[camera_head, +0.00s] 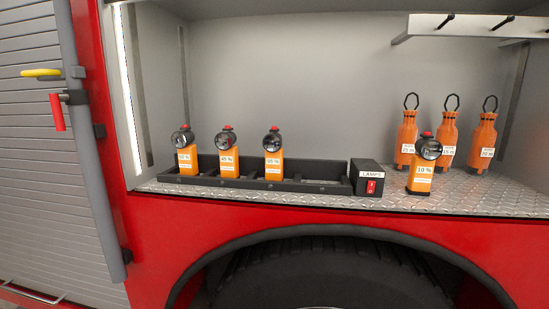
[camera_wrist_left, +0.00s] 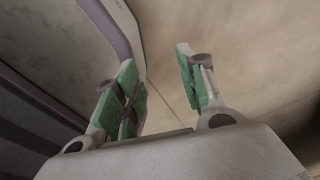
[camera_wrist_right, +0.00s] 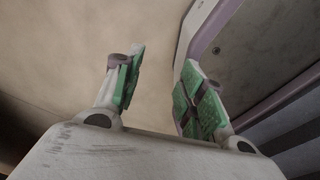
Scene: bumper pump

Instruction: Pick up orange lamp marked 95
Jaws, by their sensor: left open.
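Three orange lamps with black heads and red tops stand in a black rack (camera_head: 310,186) on the compartment floor. The rightmost of them (camera_head: 273,153) has a white label that seems to read 95 %. The middle lamp (camera_head: 227,155) seems to read 45 %; the left lamp's (camera_head: 185,153) label is too small to read surely. A fourth lamp (camera_head: 421,173), seemingly marked 10 %, stands outside the rack at the right. My left gripper (camera_wrist_left: 160,72) is open and empty in its wrist view. My right gripper (camera_wrist_right: 157,78) is also open and empty. Neither shows in the head view.
A black box (camera_head: 369,178) labelled LAMPS with a red switch sits at the rack's right end. Several orange cylinders with hooks (camera_head: 447,140) stand at the back right. A grey shelf with pegs (camera_head: 470,28) hangs above. A grey shutter (camera_head: 40,170) is at left, the wheel arch below.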

